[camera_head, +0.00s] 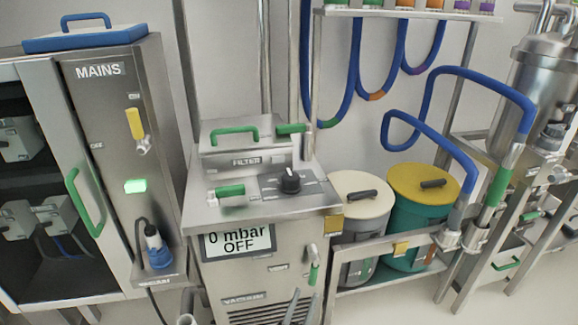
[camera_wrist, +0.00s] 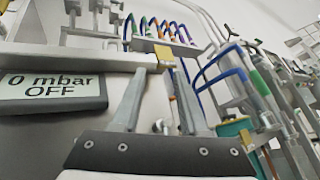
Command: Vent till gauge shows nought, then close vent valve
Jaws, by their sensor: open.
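The gauge display (camera_head: 237,241) on the steel vacuum unit reads "0 mbar OFF"; it also shows at the left in the wrist view (camera_wrist: 52,86). The vent valve (camera_head: 314,272), with a green lever hanging downward, is on the unit's front right of the small VENT label. I cannot tell from the lever whether the valve is open or closed. My gripper (camera_head: 301,297) is at the bottom of the head view, just below the valve lever, with its two grey fingers apart and nothing between them. In the wrist view my gripper (camera_wrist: 160,72) points toward the unit's front; the green lever is not clear there.
A black rotary knob (camera_head: 290,181) and green-handled valves sit on the unit's top. Two lidded drums (camera_head: 420,235) stand on a low frame to the right. The MAINS cabinet (camera_head: 110,130) with a lit green lamp is at the left. Blue hoses hang behind.

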